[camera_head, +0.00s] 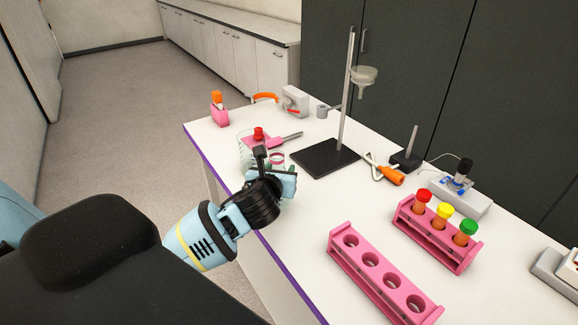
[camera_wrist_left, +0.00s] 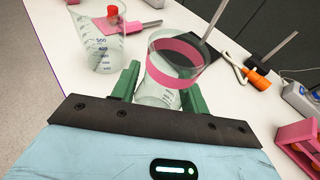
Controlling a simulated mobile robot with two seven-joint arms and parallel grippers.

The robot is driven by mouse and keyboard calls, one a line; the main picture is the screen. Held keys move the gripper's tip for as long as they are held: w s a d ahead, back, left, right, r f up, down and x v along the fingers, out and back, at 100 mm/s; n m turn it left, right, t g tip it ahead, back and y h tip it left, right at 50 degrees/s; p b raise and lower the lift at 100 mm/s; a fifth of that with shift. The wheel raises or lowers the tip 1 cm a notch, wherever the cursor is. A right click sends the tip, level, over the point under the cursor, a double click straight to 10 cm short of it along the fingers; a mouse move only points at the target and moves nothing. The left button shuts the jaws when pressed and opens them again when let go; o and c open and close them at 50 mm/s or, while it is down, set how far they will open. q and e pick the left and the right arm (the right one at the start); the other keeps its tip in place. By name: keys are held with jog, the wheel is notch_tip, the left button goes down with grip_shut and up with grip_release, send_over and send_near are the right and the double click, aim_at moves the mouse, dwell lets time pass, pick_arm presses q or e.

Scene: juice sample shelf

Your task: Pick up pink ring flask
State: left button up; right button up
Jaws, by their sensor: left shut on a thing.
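The pink ring flask (camera_wrist_left: 175,58) is a clear glass vessel with a pink band near its rim, standing between the green fingers of my left gripper (camera_wrist_left: 158,92) in the left wrist view. The gripper is shut on it. In the head view the flask's pink band (camera_head: 277,156) shows just beyond my left gripper (camera_head: 272,170), near the table's left edge. The flask's lower part is hidden there by the gripper. I cannot tell whether its base touches the table. My right gripper is not in view.
A graduated clear beaker (camera_wrist_left: 98,42) stands close left of the flask. A pink paddle-like object (camera_head: 258,143) lies behind. A stand with a black base (camera_head: 325,158) is to the right. Pink racks (camera_head: 375,280) and tubes fill the near right. White table (camera_head: 300,210) is bare between.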

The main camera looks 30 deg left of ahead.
pick_arm(q)
jog(key=s+a+r, duration=0.1)
jog(key=s+a, duration=0.1)
jog(key=s, duration=0.7)
jog(key=shift+a, duration=0.3)
jog(key=shift+s, duration=0.15)
dwell(0.4)
jog(key=s+d+f+m+h, duration=0.1)
jog(key=s+d+m+h, duration=0.1)
jog(key=d, duration=0.7)
jog(key=s+d+m+t+h, duration=0.1)
jog(key=s+d+m+h, duration=0.1)
jog(key=d, duration=0.7)
jog(key=shift+s+d+f+h, duration=0.15)
jog(key=shift+s+f+h, duration=0.25)
jog(key=shift+h, duration=0.5)
